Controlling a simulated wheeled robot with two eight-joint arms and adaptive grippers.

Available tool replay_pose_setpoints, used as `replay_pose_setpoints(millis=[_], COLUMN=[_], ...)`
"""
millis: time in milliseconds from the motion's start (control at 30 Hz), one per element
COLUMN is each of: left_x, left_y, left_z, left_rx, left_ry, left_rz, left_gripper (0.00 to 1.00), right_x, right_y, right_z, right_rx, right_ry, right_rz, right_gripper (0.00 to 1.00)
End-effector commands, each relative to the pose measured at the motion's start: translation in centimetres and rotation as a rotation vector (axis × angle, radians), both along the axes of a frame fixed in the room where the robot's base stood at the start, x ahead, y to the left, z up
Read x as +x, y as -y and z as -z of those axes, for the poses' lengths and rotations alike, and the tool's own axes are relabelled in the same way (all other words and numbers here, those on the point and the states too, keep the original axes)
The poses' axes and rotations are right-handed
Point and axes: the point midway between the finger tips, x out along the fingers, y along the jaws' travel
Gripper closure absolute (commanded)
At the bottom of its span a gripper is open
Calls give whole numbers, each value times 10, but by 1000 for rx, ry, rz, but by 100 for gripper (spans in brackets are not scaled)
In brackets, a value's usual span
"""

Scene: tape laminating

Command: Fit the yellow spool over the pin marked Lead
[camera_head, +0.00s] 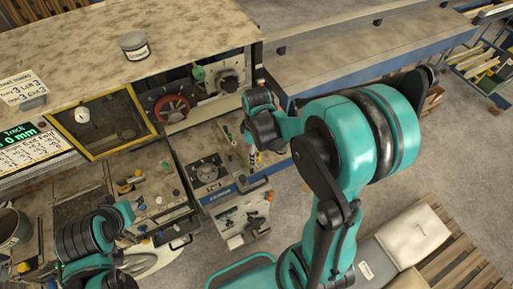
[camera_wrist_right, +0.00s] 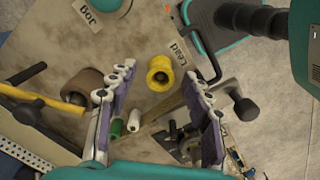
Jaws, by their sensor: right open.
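The yellow spool (camera_wrist_right: 159,73) shows in the right wrist view beside the label reading Lead (camera_wrist_right: 181,53), with its round end and central hole towards the camera. My right gripper (camera_wrist_right: 158,76) is open, its two fingers apart on either side of the spool in the picture. Nothing is seen clamped between them, and I cannot tell the gap in depth. The pin at Lead cannot be made out, so I cannot tell whether the spool is around it. In the head view my right gripper (camera_head: 253,152) hangs over the bench; the spool is not clear there. My left arm's end (camera_head: 95,237) is at the lower left, its fingers unclear.
A green piece (camera_wrist_right: 116,128) and a white piece (camera_wrist_right: 134,120) stand below the spool. A dark-handled lever (camera_wrist_right: 245,108) is at right. A machine with a red wheel (camera_head: 172,108) stands behind.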

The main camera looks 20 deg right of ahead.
Motion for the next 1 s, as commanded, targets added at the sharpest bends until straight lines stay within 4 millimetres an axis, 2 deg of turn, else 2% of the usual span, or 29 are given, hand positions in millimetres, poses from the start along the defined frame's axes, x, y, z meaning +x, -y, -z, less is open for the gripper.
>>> replay_pose_setpoints(millis=[167, 400, 600, 767, 1000], left_x=[0, 0, 0, 0, 0], left_y=[0, 0, 0, 0, 0], left_z=[0, 0, 0, 0, 0], left_rx=[0, 0, 0, 0, 0], left_ry=[0, 0, 0, 0, 0], left_rz=[0, 0, 0, 0, 0], left_gripper=[60, 60, 60, 60, 60], right_x=[0, 0, 0, 1, 1], right_y=[0, 0, 0, 0, 0], right_z=[-21, -72, -105, -117, -118], right_rx=[0, 0, 0, 0, 0], right_ry=[0, 0, 0, 0, 0], right_rz=[0, 0, 0, 0, 0], right_gripper=[50, 50, 50, 50, 50])
